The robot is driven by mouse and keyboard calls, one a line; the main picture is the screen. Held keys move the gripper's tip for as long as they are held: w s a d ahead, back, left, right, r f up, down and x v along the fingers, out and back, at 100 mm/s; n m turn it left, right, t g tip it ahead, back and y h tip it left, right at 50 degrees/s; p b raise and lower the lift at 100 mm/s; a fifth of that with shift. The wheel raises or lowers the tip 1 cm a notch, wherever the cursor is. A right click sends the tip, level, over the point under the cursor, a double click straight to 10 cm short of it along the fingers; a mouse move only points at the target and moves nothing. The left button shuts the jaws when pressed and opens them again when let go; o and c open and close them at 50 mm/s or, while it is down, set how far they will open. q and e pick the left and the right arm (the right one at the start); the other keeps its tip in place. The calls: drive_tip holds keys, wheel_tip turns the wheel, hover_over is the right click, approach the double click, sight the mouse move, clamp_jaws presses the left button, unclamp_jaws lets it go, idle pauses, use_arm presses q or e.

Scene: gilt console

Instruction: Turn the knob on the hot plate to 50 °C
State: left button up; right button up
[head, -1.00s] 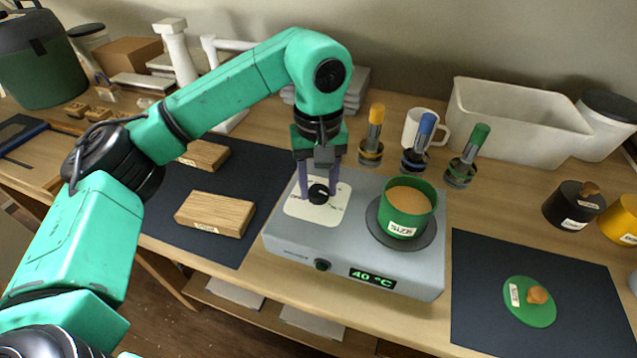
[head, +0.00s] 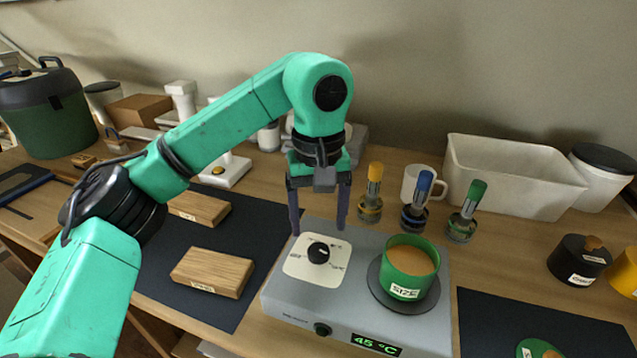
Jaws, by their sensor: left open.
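The grey hot plate (head: 290,292) stands on the table, and its green display (head: 377,344) reads 45 °C. Its black knob (head: 319,252) sits on a white dial plate (head: 300,270) on the top left. A green pot labelled SIZE (head: 409,272) with tan contents stands on the round dark heating disc (head: 386,303). My left gripper (head: 319,230) is open and points down just above the knob, its fingers apart on either side and clear of it. My right gripper is not in view.
Wooden blocks (head: 212,272) lie on a dark mat left of the hot plate. Yellow, blue and green-handled tools (head: 420,200), a white mug (head: 424,184) and a white bin (head: 510,180) stand behind. A second dark mat (head: 500,325) is at right.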

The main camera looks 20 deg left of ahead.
sight(319, 249)
use_arm(q)
wheel_tip(319, 249, up, 9)
drive_tip(key=p, duration=0.2)
drive_tip(key=shift+p, duration=0.3)
drive_tip(key=shift+f, duration=0.1)
